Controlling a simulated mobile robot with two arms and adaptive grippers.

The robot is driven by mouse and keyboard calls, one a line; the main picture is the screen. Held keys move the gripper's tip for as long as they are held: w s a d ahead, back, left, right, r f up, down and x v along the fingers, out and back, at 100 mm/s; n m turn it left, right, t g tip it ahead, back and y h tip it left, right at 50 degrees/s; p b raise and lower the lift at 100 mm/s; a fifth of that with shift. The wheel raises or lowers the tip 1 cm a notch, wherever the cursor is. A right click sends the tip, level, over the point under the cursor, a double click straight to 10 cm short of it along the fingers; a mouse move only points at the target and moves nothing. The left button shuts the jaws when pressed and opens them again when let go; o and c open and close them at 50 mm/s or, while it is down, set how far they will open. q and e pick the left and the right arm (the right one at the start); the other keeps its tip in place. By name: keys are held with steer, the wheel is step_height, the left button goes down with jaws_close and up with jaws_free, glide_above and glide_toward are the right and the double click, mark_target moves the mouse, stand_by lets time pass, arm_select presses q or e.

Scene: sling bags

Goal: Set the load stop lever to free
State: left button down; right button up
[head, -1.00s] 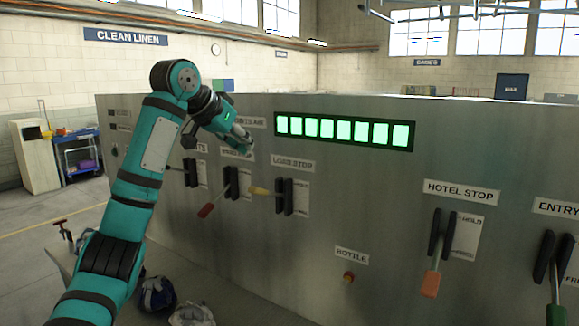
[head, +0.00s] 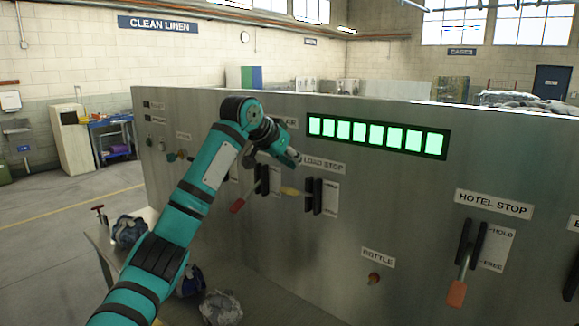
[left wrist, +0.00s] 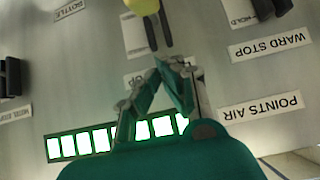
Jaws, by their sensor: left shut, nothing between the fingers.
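The load stop lever (head: 290,191) has a yellow handle that sticks out to the left of its black slotted bracket (head: 313,196). It sits under the LOAD STOP label (head: 323,167), beside a small plate with markings too small to read. The yellow handle also shows at the top of the left wrist view (left wrist: 143,6). My left gripper (head: 294,158) is shut and empty, just above and left of the lever, near the label, not touching the lever. In the left wrist view its fingers (left wrist: 168,70) cover part of the label. My right gripper is not in view.
A red-handled lever (head: 238,205) stands just left. The hotel stop lever (head: 457,292) with an orange handle is to the right. A row of green lit windows (head: 378,136) is above, and a BOTTLE knob (head: 374,278) below. Bags (head: 220,306) lie in front of the panel.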

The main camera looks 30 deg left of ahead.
mark_target(300, 193)
arm_select(q)
steer(key=f, duration=0.1)
steer(key=s+f, duration=0.1)
steer(key=f, duration=0.1)
steer(key=shift+p, duration=0.35)
steer(key=shift+s+a+f, duration=0.1)
steer(key=shift+s+f, duration=0.25)
steer(key=shift+f, duration=0.05)
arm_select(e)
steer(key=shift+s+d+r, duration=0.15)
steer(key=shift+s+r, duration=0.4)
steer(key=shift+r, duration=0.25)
arm_select(q)
steer(key=shift+w+f, duration=0.1)
steer(key=shift+w, duration=0.05)
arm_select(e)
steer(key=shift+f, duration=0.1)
